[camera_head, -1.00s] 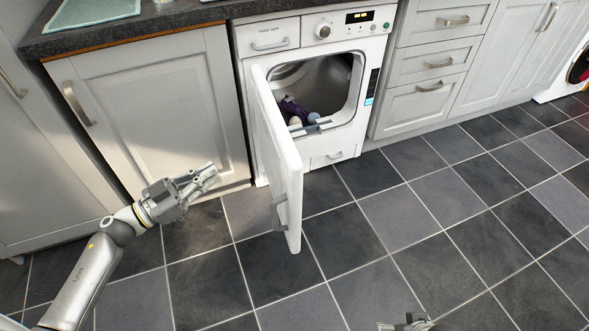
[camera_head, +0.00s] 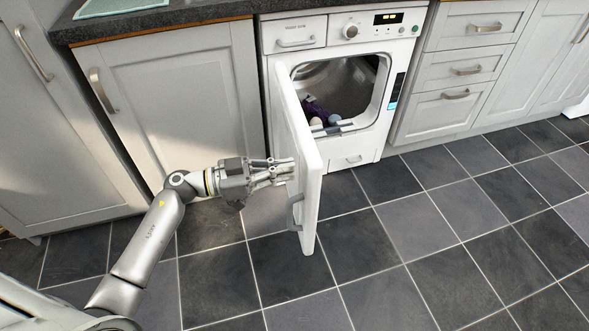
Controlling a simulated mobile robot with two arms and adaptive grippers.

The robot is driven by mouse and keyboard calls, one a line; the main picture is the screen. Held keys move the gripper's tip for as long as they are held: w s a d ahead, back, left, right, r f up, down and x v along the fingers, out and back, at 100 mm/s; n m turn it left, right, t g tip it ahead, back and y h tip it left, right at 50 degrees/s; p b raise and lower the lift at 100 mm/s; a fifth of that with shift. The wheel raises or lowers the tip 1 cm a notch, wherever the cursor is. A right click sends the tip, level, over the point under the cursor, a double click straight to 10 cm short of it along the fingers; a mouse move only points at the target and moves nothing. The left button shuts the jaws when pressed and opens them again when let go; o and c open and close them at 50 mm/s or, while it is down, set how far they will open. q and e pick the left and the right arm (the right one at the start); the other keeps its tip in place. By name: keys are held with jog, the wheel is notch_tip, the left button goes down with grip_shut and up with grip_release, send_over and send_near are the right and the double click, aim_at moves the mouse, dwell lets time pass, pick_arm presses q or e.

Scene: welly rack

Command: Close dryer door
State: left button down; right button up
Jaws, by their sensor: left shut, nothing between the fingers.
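The white dryer (camera_head: 347,161) stands between grey cabinets. Its door (camera_head: 310,160) is hinged at the left and stands open, sticking out toward me. A grey handle (camera_head: 295,212) is on the door's left-hand face, near its free edge. Dark and light items (camera_head: 318,113) lie inside the drum opening. My left gripper (camera_head: 284,171) is shut and empty, at the left-hand face of the door, above the handle. Its fingertips reach the door's face; I cannot tell if they touch it. My right gripper is not in view.
A grey cabinet (camera_head: 172,110) is left of the dryer, behind my left arm. Grey drawers (camera_head: 465,70) are to its right. A dark worktop (camera_head: 200,18) runs above. The tiled floor (camera_head: 430,220) right of the door is clear.

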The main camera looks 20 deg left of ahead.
pick_arm(q)
jog(key=shift+x, duration=1.3)
jog(key=shift+w+d, duration=0.1)
